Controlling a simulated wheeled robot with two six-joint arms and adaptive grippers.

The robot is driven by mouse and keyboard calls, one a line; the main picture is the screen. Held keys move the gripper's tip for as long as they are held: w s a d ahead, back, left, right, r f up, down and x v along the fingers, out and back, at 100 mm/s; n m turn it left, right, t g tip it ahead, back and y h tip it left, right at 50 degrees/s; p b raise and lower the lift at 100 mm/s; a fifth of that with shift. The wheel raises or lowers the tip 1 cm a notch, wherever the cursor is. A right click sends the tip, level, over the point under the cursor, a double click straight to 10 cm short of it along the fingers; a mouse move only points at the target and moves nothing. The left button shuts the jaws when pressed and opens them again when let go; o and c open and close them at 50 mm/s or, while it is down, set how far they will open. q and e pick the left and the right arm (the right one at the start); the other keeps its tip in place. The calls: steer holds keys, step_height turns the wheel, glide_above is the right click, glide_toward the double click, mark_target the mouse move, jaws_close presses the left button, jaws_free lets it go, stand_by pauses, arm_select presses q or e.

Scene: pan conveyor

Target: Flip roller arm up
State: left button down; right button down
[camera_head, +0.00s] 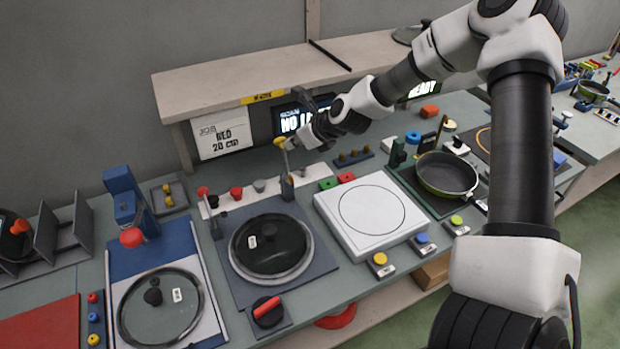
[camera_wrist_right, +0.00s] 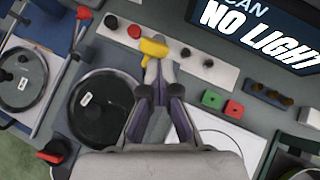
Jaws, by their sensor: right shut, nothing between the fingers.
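The roller arm (camera_head: 285,162) is a thin lever on a dark post with a yellow roller (camera_head: 279,141) at its top. It stands up from the white strip behind the middle pan station, close to upright in the head view. My right gripper (camera_head: 293,142) is beside the yellow roller, coming from the right. In the right wrist view the yellow roller (camera_wrist_right: 153,48) shows just beyond the closed fingertips (camera_wrist_right: 158,64). The fingers are shut with nothing between them; whether they touch the roller I cannot tell. My left gripper is not in view.
A lidded pan (camera_head: 270,247) sits in front of the arm, with a white plate (camera_head: 373,215) to its right. A shelf (camera_head: 240,82) and a "NO LI…" screen (camera_head: 300,118) stand behind. A green pan (camera_head: 447,175) is further right.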

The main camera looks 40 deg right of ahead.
steer(key=w+g+p, duration=0.1)
steer(key=w+r+p, duration=0.1)
steer(key=w, duration=0.1)
steer(key=w+d+g+p, duration=0.1)
steer(key=w, duration=0.1)
steer(key=shift+w+d+r+g, duration=0.1)
steer(key=shift+w+r+g, duration=0.1)
steer(key=shift+w+g, duration=0.1)
steer(key=shift+r, duration=0.2)
steer(key=shift+w, duration=0.1)
